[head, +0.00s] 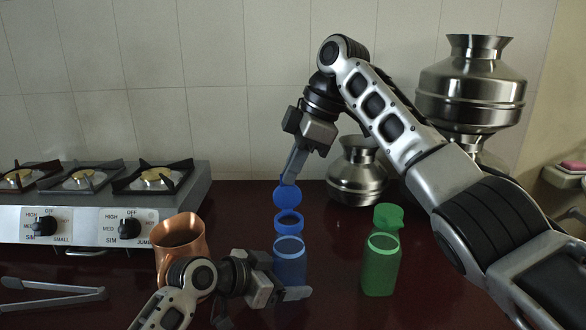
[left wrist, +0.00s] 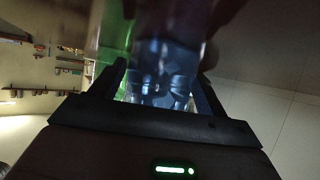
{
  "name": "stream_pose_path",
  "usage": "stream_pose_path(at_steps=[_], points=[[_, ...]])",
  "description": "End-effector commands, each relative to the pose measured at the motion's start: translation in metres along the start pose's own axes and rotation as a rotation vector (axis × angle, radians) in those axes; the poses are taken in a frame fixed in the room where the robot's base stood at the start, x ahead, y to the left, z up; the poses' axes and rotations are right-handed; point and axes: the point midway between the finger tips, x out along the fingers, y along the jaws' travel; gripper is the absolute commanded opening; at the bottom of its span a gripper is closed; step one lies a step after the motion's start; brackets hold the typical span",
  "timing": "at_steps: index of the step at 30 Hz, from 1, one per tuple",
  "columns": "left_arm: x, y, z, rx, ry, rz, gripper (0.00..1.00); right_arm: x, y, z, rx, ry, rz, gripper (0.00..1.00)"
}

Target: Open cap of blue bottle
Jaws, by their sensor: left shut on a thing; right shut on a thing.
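The blue bottle (head: 290,265) stands upright on the dark red counter, right of the copper mug. Its translucent body also shows, blurred, between the fingers in the left wrist view (left wrist: 165,70). My left gripper (head: 290,292) is shut on the lower body of the bottle. The blue cap has a round lid (head: 286,198) raised on edge and a ring (head: 288,222) just below it, over the bottle's mouth. I cannot tell whether ring and bottle touch. My right gripper (head: 289,180) comes down from above and is shut on the top of the cap's lid.
A green bottle (head: 380,268) with its lid raised stands to the right. A copper mug (head: 180,238) stands close at left, partly behind my left arm. A stove (head: 100,215), tongs (head: 50,293) and steel pots (head: 358,175) stand or lie around. Some counter is free between the bottles.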

Motion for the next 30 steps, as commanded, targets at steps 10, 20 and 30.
stream_pose_path(at_steps=[10, 20, 30], points=[[0.0006, 0.0011, 0.0009, -0.001, -0.002, 0.003, 0.62, 0.0012, 0.0002, -0.0003, 0.006, 0.001, -0.017, 0.00], [0.0006, 0.0010, 0.0008, -0.001, -0.002, 0.003, 0.62, 0.0014, 0.0001, -0.0001, 0.006, 0.001, -0.017, 0.28], [0.0005, 0.0007, 0.0008, -0.002, -0.002, 0.002, 0.62, -0.0072, 0.0009, -0.0001, 0.007, 0.000, -0.014, 0.28]])
